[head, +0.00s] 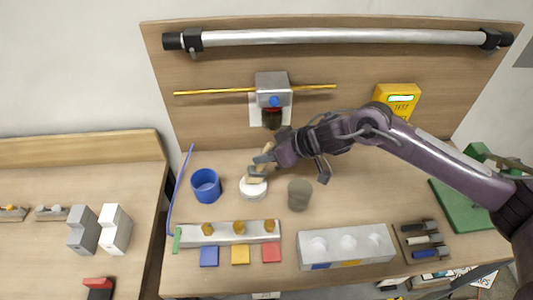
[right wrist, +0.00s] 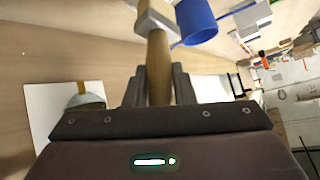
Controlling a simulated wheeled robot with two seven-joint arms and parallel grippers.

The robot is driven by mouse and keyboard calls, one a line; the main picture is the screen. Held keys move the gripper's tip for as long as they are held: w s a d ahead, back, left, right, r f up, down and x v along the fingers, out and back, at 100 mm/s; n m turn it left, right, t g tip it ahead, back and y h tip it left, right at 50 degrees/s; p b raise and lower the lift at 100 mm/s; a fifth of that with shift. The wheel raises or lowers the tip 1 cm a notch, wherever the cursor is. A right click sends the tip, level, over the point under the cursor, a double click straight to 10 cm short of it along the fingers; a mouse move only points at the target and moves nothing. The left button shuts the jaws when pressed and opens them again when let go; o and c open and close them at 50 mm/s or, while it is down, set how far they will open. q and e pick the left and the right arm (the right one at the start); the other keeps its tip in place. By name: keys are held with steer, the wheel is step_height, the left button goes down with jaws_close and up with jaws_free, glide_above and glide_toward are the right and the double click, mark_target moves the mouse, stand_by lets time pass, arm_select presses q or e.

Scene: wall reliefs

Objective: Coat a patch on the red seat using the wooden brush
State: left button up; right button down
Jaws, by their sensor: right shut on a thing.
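My right gripper (head: 265,158) is shut on the wooden brush (head: 256,179). The brush points down over a small white round dish (head: 253,191); I cannot tell whether its tip touches it. In the right wrist view the tan handle (right wrist: 158,65) stands between the fingers, with a pale head at the top edge. A red square (head: 271,253) lies at the table's front, beside a yellow and a blue square. A red band (head: 272,109) also shows under the grey wall box. I cannot tell which is the red seat. My left gripper is out of view.
A blue cup (head: 206,185) stands left of the dish and an olive cup (head: 299,195) right of it. A grey bar with three knobs (head: 225,233) and a white block with holes (head: 346,246) lie in front. A yellow box (head: 398,98) is at the back right.

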mark_target(267, 146)
steer(key=shift+f, duration=0.55)
stand_by(0.4)
steer(key=shift+s+f, duration=0.15)
steer(key=shift+f, duration=0.1)
stand_by(1.6)
step_height(267, 146, up, 8)
steer(key=p, duration=0.7)
steer(key=shift+f+p, duration=0.25)
steer(key=shift+p, duration=0.1)
steer(key=shift+w, duration=0.2)
stand_by(0.3)
